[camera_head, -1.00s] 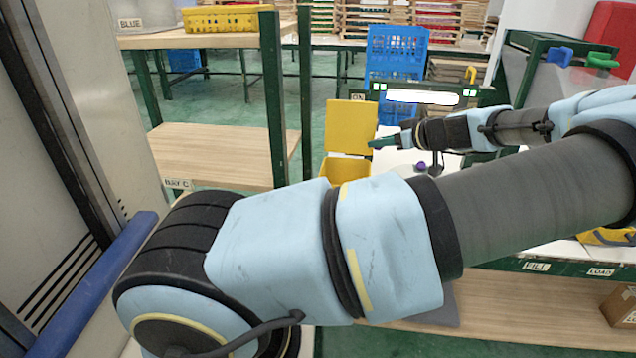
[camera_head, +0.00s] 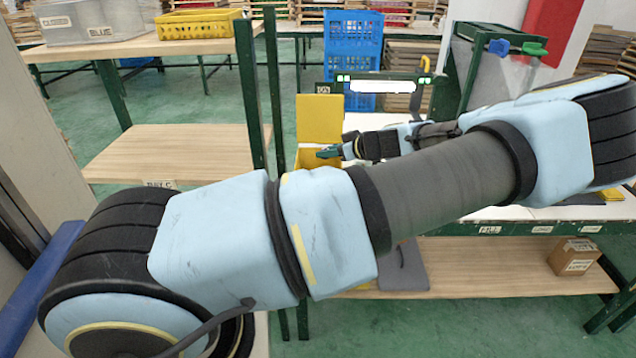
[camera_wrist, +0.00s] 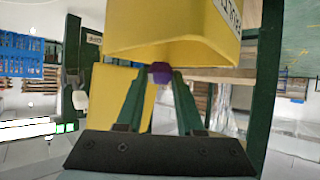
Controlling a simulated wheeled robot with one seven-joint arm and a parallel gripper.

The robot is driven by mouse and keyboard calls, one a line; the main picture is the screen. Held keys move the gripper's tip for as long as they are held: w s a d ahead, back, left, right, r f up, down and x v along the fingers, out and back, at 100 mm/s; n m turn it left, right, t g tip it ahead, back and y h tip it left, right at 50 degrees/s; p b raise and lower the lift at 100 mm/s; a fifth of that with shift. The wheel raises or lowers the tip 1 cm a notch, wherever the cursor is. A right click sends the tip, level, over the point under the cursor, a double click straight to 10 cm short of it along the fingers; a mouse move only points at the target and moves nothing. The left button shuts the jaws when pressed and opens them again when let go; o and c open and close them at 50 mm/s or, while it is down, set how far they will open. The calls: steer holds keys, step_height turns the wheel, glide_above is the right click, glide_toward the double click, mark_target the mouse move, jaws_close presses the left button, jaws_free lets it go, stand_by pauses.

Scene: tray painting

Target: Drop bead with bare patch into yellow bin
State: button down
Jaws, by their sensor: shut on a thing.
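The yellow bin (camera_head: 306,157) stands beyond my arm in the head view, its yellow lid (camera_head: 319,119) standing upright at its back. In the wrist view the yellow bin (camera_wrist: 180,28) fills the upper middle. My gripper (camera_head: 324,153) is at the bin's right side in the head view. In the wrist view my gripper (camera_wrist: 157,80) is shut on a purple bead (camera_wrist: 160,71), which shows at the fingertips against the bin's edge. I cannot tell whether the bead is over the opening. Its bare patch does not show.
A green post (camera_head: 250,95) and a wooden shelf (camera_head: 165,150) stand left of the bin. A blue crate (camera_head: 353,50) stands behind it. A yellow basket (camera_head: 198,24) is at the back left. A cardboard box (camera_head: 574,257) sits on the lower shelf at right.

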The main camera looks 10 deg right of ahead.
steer(key=shift+f, duration=0.5)
steer(key=shift+c, duration=2.3)
jaws_free()
steer(key=b+v, duration=0.3)
steer(key=v, duration=0.7)
steer(key=shift+s+d+r, duration=0.2)
steer(key=shift+s+d, duration=0.05)
